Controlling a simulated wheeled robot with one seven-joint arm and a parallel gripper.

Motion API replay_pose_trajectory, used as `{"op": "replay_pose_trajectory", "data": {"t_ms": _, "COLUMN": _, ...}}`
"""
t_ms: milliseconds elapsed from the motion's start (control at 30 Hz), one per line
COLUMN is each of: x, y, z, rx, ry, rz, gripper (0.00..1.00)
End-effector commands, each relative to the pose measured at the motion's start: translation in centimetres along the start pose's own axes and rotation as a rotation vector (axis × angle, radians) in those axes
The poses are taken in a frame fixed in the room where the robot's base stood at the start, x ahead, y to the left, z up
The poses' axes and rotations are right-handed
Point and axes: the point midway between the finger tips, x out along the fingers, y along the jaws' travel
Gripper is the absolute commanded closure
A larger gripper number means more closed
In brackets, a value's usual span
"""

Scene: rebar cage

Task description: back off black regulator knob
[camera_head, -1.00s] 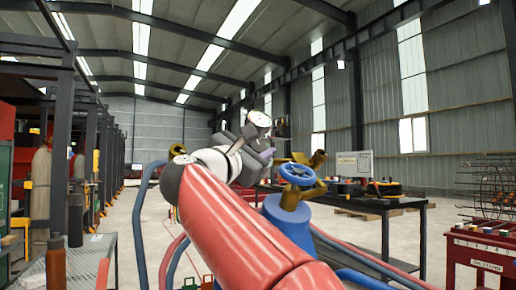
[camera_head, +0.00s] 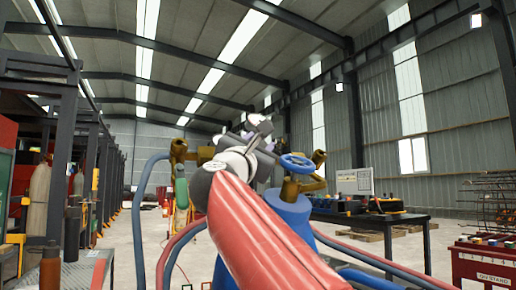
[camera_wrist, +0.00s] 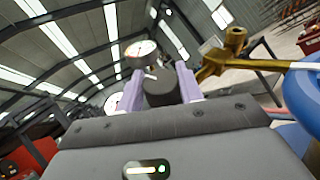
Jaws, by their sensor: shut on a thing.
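The black regulator knob (camera_wrist: 160,88) sits between the two pale purple fingers of my gripper (camera_wrist: 158,92) in the wrist view. The fingers are shut on its sides. A round white-faced gauge (camera_wrist: 140,48) is just beyond the knob, and a second gauge (camera_wrist: 113,103) shows at the left, partly hidden. A brass fitting (camera_wrist: 235,48) lies to the right. In the head view my gripper (camera_head: 256,140) is at the regulator, left of a blue handwheel (camera_head: 298,162), and my arm hides most of the regulator. The knob cannot be made out clearly there.
A blue cylinder (camera_head: 292,208) stands under the handwheel, close beside my arm. Red and blue hoses (camera_head: 142,200) loop around it. Another brass valve (camera_head: 178,152) is at the left. A black workbench (camera_head: 400,220) and a red stand (camera_head: 485,262) are at the right.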

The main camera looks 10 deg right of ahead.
Motion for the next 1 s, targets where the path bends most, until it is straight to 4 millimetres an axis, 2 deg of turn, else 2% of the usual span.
{"op": "replay_pose_trajectory", "data": {"t_ms": 33, "x": 0.0, "y": 0.0, "z": 0.0, "rx": -0.002, "ry": 0.0, "rz": 0.0, "gripper": 0.61}}
{"op": "replay_pose_trajectory", "data": {"t_ms": 200, "x": 0.0, "y": 0.0, "z": 0.0, "rx": -0.001, "ry": 0.0, "rz": 0.0, "gripper": 0.42}}
{"op": "replay_pose_trajectory", "data": {"t_ms": 467, "x": -0.1, "y": 0.0, "z": 0.0, "rx": 0.0, "ry": 0.0, "rz": 0.0, "gripper": 0.42}}
{"op": "replay_pose_trajectory", "data": {"t_ms": 567, "x": -1.1, "y": 0.0, "z": -0.1, "rx": 0.001, "ry": 0.001, "rz": 0.001, "gripper": 0.42}}
{"op": "replay_pose_trajectory", "data": {"t_ms": 833, "x": -5.7, "y": -0.1, "z": -0.2, "rx": 0.001, "ry": 0.001, "rz": 0.002, "gripper": 0.42}}
{"op": "replay_pose_trajectory", "data": {"t_ms": 1000, "x": -7.5, "y": 0.0, "z": -0.1, "rx": 0.0, "ry": 0.0, "rz": 0.0, "gripper": 0.42}}
